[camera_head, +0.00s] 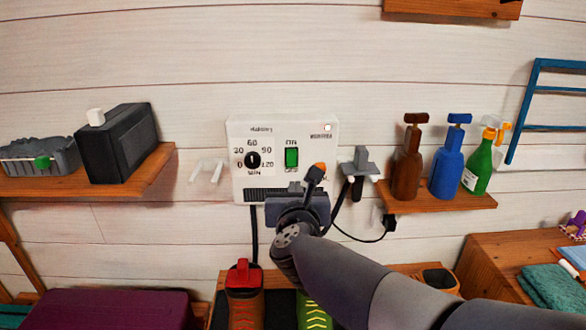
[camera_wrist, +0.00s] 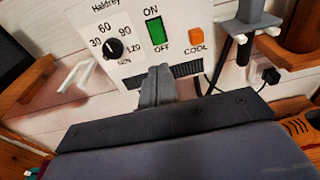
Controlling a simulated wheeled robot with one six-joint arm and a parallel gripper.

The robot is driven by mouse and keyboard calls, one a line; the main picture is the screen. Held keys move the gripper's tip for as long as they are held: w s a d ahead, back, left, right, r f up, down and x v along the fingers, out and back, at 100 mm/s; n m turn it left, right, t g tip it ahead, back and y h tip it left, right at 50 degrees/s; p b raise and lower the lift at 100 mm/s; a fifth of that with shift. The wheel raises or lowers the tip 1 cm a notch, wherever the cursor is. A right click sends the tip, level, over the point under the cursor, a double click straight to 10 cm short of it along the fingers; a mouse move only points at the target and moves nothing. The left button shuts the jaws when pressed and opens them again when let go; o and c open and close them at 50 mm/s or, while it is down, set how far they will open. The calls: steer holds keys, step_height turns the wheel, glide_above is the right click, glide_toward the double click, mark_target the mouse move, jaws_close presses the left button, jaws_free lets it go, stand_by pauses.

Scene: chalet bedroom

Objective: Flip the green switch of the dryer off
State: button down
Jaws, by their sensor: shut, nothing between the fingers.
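The dryer (camera_head: 242,133) is a white wall box, also in the wrist view (camera_wrist: 128,65). Its green switch (camera_head: 291,157) sits right of a black dial; the wrist view shows the green switch (camera_wrist: 156,31) with ON above and OFF below. I cannot tell which way it is tilted. My gripper (camera_head: 314,176) is shut and empty, below and slightly right of the switch in the head view. In the wrist view my gripper (camera_wrist: 158,70) points at the panel just below OFF. Contact with the panel cannot be told.
The orange COOL button (camera_wrist: 195,37) is close to my fingertips on the right. A black timer dial (camera_wrist: 114,47) is at left. A grey bracket (camera_head: 359,163) hangs right of the dryer. Bottles stand on the right shelf (camera_head: 438,202); a black box (camera_head: 123,143) stands on the left one.

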mark_target(293, 164)
steer(key=w, duration=0.4)
steer(key=w+f+p, duration=0.1)
steer(key=w, duration=0.7)
steer(key=shift+w+f+p, duration=0.3)
steer(key=shift+f+p, duration=0.05)
steer(key=shift+f, duration=0.05)
steer(key=shift+f+b, duration=0.15)
steer(key=shift+b, duration=0.15)
steer(key=b, duration=0.3)
steer(key=shift+w+f+t, duration=0.15)
steer(key=shift+f+t, duration=0.1)
steer(key=shift+t, duration=0.05)
steer(key=shift+r, duration=0.35)
steer(key=shift+f, duration=0.1)
